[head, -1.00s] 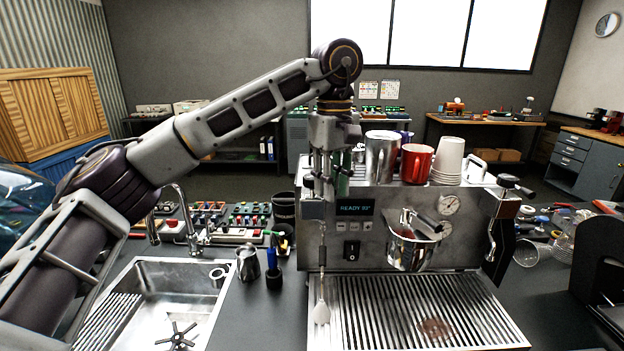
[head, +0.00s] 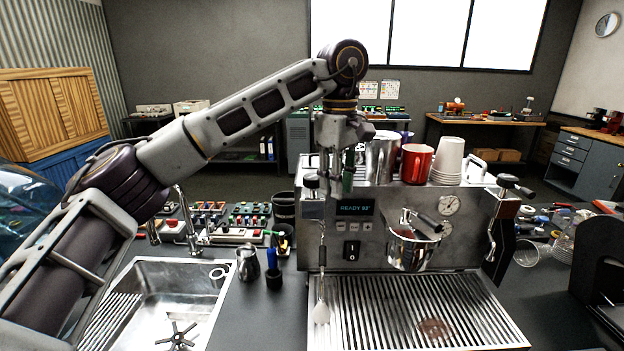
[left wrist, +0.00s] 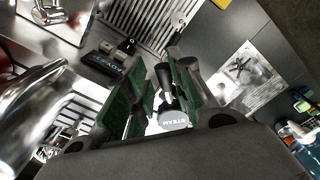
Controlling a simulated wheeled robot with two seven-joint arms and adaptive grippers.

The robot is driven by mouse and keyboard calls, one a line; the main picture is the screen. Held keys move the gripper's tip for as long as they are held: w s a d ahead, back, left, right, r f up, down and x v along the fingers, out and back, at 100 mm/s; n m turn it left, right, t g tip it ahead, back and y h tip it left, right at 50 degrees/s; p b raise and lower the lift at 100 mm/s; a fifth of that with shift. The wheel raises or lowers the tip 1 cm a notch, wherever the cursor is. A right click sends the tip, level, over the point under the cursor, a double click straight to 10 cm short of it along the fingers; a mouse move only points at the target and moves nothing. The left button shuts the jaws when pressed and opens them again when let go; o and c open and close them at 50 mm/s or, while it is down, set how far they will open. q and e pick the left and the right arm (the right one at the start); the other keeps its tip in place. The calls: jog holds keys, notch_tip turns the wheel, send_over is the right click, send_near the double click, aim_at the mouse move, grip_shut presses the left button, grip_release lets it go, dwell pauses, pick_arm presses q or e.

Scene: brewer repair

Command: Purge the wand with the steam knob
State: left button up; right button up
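The espresso machine's steam knob (head: 312,182) sticks out at the front left of the machine; its cap marked STEAM shows in the left wrist view (left wrist: 173,121). The steam wand (head: 322,258) hangs below it, its pale, wide tip (head: 321,312) over the left edge of the drip tray (head: 385,310). My left gripper (head: 345,178) is just right of the knob in the head view, pointing down. In the left wrist view its green-padded fingers (left wrist: 158,98) stand apart, with the knob's cap low between them; contact cannot be told. My right gripper is out of view.
A steel pitcher (head: 381,158), a red mug (head: 416,164) and stacked paper cups (head: 448,160) stand on the machine, close right of my gripper. A portafilter (head: 412,245) hangs at the front. A sink (head: 180,295) and small steel jug (head: 247,264) are at left.

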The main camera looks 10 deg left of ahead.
pick_arm(q)
jog(key=shift+w, duration=0.1)
dwell(0.3)
jog(key=shift+w+d+n, duration=0.25)
jog(key=shift+w+n, duration=0.1)
jog(key=shift+n, duration=0.65)
jog(key=shift+w+d+n, duration=0.1)
jog(key=shift+w+n, duration=0.3)
jog(key=shift+n, duration=0.3)
jog(key=shift+w+n, duration=0.45)
jog(key=shift+n, duration=0.35)
dwell(1.3)
jog(key=shift+s+m, duration=0.45)
jog(key=shift+m, duration=0.35)
